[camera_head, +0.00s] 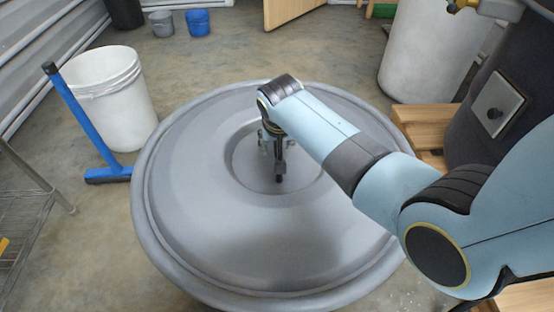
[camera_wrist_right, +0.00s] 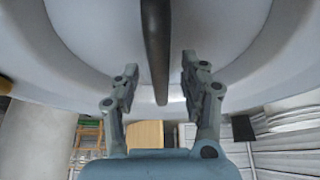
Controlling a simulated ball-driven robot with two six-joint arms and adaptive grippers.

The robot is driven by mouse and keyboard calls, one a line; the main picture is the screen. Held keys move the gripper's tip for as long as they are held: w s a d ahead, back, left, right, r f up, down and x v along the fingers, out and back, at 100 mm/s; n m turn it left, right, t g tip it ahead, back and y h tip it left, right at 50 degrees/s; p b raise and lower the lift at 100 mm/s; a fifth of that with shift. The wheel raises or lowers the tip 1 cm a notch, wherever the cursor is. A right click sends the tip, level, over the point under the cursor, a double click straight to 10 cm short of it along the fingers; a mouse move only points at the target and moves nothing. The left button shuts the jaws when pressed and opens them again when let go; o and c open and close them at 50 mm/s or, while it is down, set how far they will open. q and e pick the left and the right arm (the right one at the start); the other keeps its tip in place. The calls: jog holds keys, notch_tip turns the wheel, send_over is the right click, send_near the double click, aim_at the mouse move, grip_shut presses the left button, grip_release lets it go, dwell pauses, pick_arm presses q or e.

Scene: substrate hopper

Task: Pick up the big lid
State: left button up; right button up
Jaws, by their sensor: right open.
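The big lid (camera_head: 200,220) is a wide, round grey disc with a raised rim and a recessed centre, filling the middle of the head view. It also spans the top of the right wrist view (camera_wrist_right: 100,30). A dark bar handle (camera_wrist_right: 157,50) runs across it there, between my fingers. My right gripper (camera_head: 275,160) is over the lid's centre, pointing down, and partly hides the handle. In the right wrist view the gripper (camera_wrist_right: 159,82) has its fingers apart, one on each side of the handle, with gaps visible. My left gripper is not in view.
A white bucket (camera_head: 115,105) and a blue squeegee (camera_head: 85,125) stand left of the lid. A wire rack (camera_head: 25,215) is at the left edge. A wooden pallet (camera_head: 425,130) and a large whitish barrel (camera_head: 430,50) are at the right. Small buckets (camera_head: 197,22) sit at the back.

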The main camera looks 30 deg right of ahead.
jog(key=shift+f, duration=0.15)
jog(key=shift+c, duration=0.4)
grip_shut()
jog(key=shift+w, duration=0.15)
dwell(0.3)
